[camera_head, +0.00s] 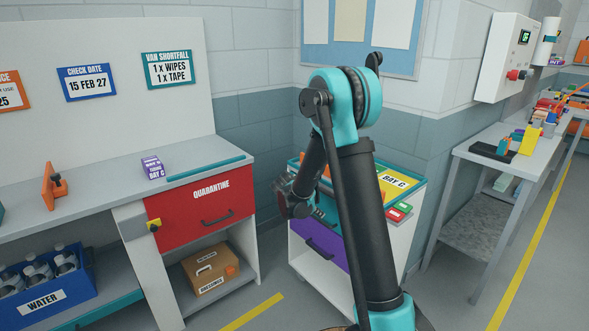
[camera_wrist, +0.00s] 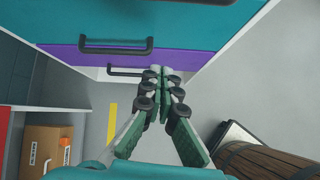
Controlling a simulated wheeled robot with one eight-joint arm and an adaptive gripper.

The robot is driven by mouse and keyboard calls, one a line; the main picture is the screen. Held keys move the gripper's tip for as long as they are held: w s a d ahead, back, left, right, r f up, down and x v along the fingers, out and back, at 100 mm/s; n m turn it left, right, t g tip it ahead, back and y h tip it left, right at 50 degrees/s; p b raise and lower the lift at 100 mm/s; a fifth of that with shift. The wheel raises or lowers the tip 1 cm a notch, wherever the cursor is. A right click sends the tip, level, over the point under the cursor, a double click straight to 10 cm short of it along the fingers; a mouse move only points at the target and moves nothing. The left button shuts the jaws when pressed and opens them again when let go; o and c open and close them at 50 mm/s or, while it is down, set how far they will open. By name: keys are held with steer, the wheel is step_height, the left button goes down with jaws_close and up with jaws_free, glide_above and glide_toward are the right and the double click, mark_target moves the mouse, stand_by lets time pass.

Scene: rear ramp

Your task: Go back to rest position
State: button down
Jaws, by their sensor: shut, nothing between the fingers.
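My gripper (camera_wrist: 158,72) is shut and empty, its fingertips meeting in the wrist view. In the head view my gripper (camera_head: 288,200) hangs from my raised, folded arm, at the left side of the cabinet with the purple drawer (camera_head: 318,246). The arm hides part of that cabinet. In the wrist view the fingertips lie over the area below the purple drawer's black handle (camera_wrist: 125,71); whether they touch the cabinet I cannot tell.
A bench with a red quarantine drawer (camera_head: 200,216) stands at left, a cardboard box (camera_head: 210,268) beneath it. A grey table (camera_head: 497,153) stands at right. A wooden barrel (camera_wrist: 262,162) is near the gripper in the wrist view. Floor at right is clear.

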steer(key=s+d+r+m+y, duration=0.1)
steer(key=s+m+y, duration=0.2)
steer(key=s+m, duration=0.8)
steer(key=s+d+r+m+y, duration=0.2)
steer(key=s+m, duration=1)
steer(key=s, duration=0.9)
steer(key=shift+s+g+y, duration=0.4)
steer(key=shift+y, duration=0.5)
steer(key=shift+d, duration=0.1)
